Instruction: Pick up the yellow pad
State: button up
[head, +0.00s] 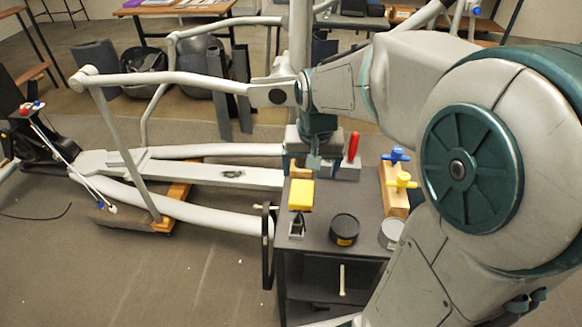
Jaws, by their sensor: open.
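The yellow pad (300,195) lies near the left edge of the top of a small dark cart (322,222) in the head view. It looks like a small bright block. My gripper (314,165) hangs down from my wrist just behind and slightly right of the pad in the picture. It is open and apart from the pad, with nothing visibly held. The fingertips are small here, and their height above the cart top is hard to tell.
A red-handled tool (353,147) stands beside my gripper. A wooden block (393,196) with a blue clamp (396,155) and a yellow clamp (403,180) is at right. A black tin (344,229), grey tin (391,233) and small black item (297,227) sit in front. An elliptical machine (180,172) stands left.

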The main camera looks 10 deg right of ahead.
jog(key=w+f+m, duration=0.1)
jog(key=w+f, duration=0.3)
jog(key=w, duration=0.2)
jog(key=b, duration=0.1)
send_over(302, 192)
jog(key=s, duration=0.1)
jog(key=f, duration=0.8)
jog(key=shift+a+f, duration=0.15)
jog(key=shift+a, duration=0.2)
jog(key=shift+w+d+f, duration=0.1)
jog(key=shift+w+f, duration=0.05)
jog(key=shift+f, duration=0.7)
jog(key=shift+w+d+f, duration=0.1)
jog(key=shift+w+f, duration=0.05)
jog(key=shift+f, duration=0.7)
jog(key=shift+w+d+f, duration=0.1)
jog(key=shift+w+f, duration=0.05)
jog(key=shift+f, duration=0.7)
jog(key=c, duration=1)
